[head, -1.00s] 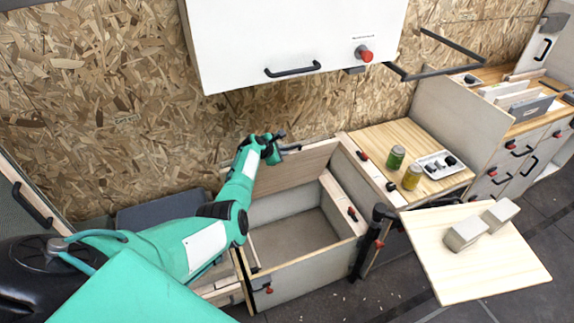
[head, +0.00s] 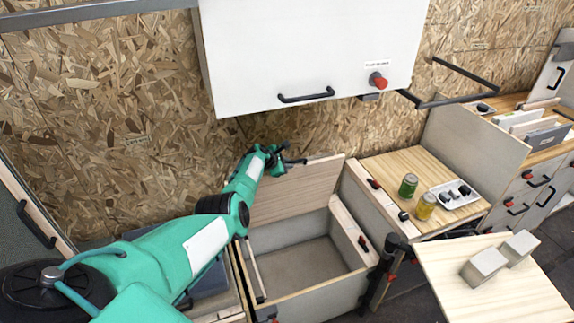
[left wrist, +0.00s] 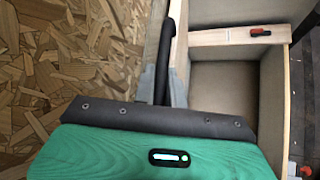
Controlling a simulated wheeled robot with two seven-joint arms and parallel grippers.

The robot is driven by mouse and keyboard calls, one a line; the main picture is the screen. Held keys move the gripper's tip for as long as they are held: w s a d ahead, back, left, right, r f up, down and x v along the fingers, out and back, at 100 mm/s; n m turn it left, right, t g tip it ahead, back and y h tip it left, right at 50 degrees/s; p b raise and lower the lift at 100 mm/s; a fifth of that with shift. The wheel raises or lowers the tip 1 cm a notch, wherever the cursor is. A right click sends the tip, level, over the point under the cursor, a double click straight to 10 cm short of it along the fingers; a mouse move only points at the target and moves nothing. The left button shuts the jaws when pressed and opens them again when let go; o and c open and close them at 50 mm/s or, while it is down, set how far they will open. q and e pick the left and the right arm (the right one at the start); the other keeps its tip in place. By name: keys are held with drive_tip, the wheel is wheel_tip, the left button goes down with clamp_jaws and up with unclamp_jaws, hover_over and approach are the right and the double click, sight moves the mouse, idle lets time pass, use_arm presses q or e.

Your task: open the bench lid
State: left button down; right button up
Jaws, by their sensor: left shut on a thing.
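The bench lid (head: 300,187) is a light wood panel. It stands raised and steep at the back of the bench, near the chipboard wall. The bench box (head: 335,294) below it is open, and its floor shows empty. My left gripper (head: 285,160) is at the lid's upper edge, shut on the black lid handle. In the left wrist view my left gripper (left wrist: 163,88) has its grey fingers on either side of the black handle (left wrist: 168,50), with the open box to the right. My right gripper is not in view.
A white wall cabinet (head: 310,55) hangs above the lid. Right of the bench is a wooden counter with a green jar (head: 408,185), a yellow jar (head: 425,206) and a white tray (head: 455,194). A board (head: 490,295) holding two grey blocks stands at front right.

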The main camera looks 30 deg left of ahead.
use_arm(q)
drive_tip(key=c, duration=1.5)
unclamp_jaws()
drive_tip(key=shift+s+d, duration=0.1)
drive_tip(key=shift+o, duration=0.2)
drive_tip(key=shift+s+r+p, duration=0.35)
drive_tip(key=shift+s+p, duration=0.05)
drive_tip(key=shift+p, duration=0.3)
drive_tip(key=p+v, duration=0.2)
drive_tip(key=v, duration=1)
drive_tip(key=shift+s+a+r, duration=0.25)
drive_tip(key=shift+r, duration=0.05)
drive_tip(key=shift+f, duration=0.1)
